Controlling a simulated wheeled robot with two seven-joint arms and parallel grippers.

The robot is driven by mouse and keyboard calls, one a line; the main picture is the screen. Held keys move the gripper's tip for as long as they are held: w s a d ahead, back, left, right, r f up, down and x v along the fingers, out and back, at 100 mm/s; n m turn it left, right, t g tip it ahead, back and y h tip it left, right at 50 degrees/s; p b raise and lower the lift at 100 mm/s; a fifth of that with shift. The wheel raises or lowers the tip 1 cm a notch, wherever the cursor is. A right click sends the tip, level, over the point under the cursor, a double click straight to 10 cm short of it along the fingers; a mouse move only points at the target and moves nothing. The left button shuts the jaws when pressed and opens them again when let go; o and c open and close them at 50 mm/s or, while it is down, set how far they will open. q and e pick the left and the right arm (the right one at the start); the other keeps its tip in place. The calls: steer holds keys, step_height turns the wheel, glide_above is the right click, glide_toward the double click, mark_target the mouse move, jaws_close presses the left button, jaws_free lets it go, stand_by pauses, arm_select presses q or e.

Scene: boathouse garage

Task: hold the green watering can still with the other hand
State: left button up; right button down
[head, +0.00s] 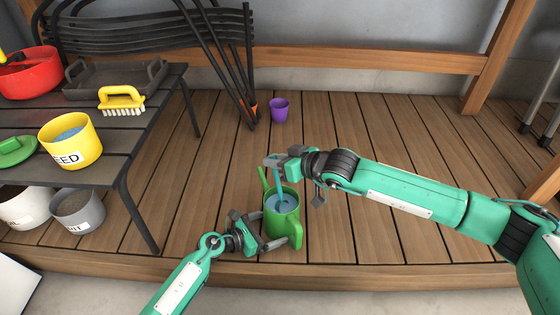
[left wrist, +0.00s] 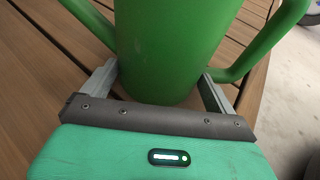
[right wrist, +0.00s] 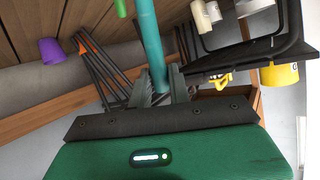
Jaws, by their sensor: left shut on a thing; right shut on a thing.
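The green watering can (head: 283,235) stands upright on the wooden deck, with bluish water showing in its open top. My left gripper (head: 266,231) is shut on the can's body from the near left; the left wrist view shows a finger on each side of the green can (left wrist: 168,50). My right gripper (head: 275,162) is above the can and shut on a teal rod (head: 278,184). The rod reaches down into the can's opening, and its lower end is hidden there. The teal rod (right wrist: 149,40) also shows between the fingers in the right wrist view.
A dark slatted table (head: 150,115) at the left holds a red pot (head: 30,75), a yellow seed bucket (head: 84,150), a brush (head: 121,98) and a grey tray. Buckets stand beneath it. A purple cup (head: 279,111) and leaning folded metal furniture stand behind.

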arm_select(q)
steer(key=shift+r, duration=0.1)
arm_select(e)
step_height(320, 180, up, 10)
stand_by(0.7)
stand_by(0.7)
arm_select(q)
steer(key=o, duration=0.5)
steer(key=shift+c, duration=0.2)
